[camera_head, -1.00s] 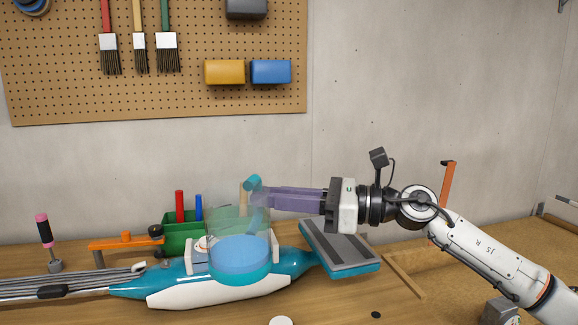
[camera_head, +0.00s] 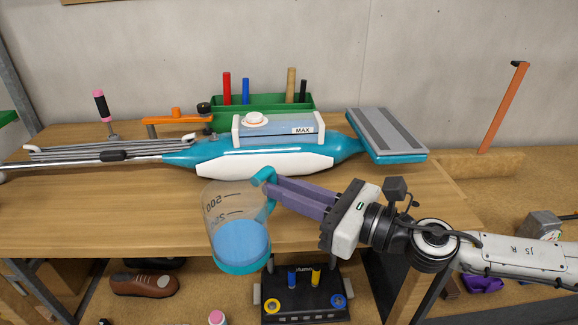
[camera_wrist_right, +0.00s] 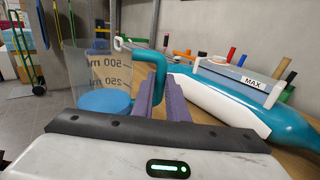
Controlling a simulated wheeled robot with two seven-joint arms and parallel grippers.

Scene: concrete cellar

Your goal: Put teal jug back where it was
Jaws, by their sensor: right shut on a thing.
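The teal jug (camera_head: 237,222) is a clear measuring jug with a teal base and teal handle, with blue contents in its lower part. My right gripper (camera_head: 270,187) is shut on its handle and holds it, slightly tilted in the head view, in front of the teal and white appliance. The jug also shows in the right wrist view (camera_wrist_right: 95,80), with its volume marks and the purple fingers at the handle (camera_wrist_right: 158,78). In the head view it overlaps the workbench's front edge; its height above the bench is unclear. My left gripper is not in view.
A teal and white appliance (camera_head: 265,163) with a MAX-marked tank lies along the workbench (camera_head: 400,205). Behind it stand a green caddy (camera_head: 270,103) and an orange clamp (camera_head: 178,119). Below are a brown shoe (camera_head: 143,285) and a black device (camera_head: 305,295).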

